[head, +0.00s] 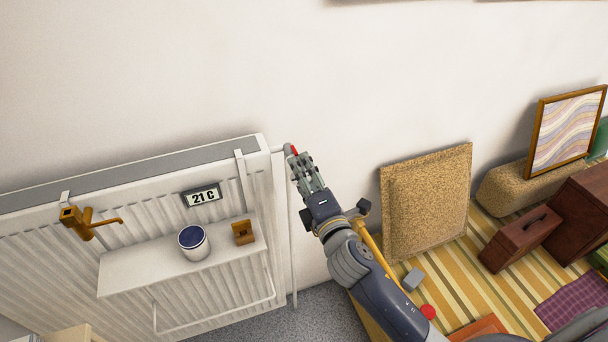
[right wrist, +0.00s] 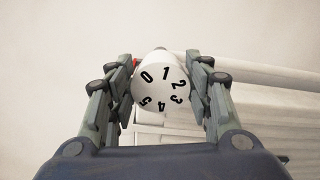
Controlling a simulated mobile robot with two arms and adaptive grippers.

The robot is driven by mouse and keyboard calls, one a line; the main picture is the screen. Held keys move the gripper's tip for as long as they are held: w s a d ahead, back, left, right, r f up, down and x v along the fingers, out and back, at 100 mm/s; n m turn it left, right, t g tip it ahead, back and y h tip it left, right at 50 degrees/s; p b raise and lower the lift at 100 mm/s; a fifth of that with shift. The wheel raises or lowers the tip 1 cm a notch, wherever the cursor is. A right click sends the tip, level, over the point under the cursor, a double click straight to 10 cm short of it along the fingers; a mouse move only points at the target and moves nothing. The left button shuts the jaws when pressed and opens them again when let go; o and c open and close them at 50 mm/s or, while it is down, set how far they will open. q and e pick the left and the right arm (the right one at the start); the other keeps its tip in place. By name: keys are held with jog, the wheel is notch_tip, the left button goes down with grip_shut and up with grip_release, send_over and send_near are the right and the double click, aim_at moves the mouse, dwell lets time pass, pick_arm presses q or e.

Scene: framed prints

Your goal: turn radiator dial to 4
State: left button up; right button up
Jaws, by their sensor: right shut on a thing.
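The white radiator dial (right wrist: 161,88) faces the camera in the right wrist view, with black numbers 0 to 5 around its face. The 1 is near the top, 0 at upper left, 2 and 3 at right, 4 and 5 at the bottom. A small red mark (right wrist: 135,63) shows beside its upper left edge, partly behind a finger. My right gripper (head: 298,162) is shut on the dial at the radiator's upper right corner, one finger on each side. In the head view the gripper mostly hides the dial. My left gripper is out of view.
A cork-like panel (head: 425,200) leans on the wall at right; brown cases (head: 520,238) stand on a striped rug.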

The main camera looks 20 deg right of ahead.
jog(key=m, duration=0.4)
jog(key=shift+f+m, duration=0.15)
jog(key=shift+m, duration=0.15)
jog(key=m, duration=0.3)
jog(key=shift+m, duration=0.4)
jog(key=m+p, duration=0.1)
jog(key=m, duration=0.3)
jog(key=shift+a+f, duration=0.1)
jog(key=shift+a+f+m+p, duration=0.1)
jog(key=shift+m+p, duration=0.6)
jog(key=shift+m, duration=1.3)
jog(key=o, duration=1)
jog(key=shift+o, duration=0.2)
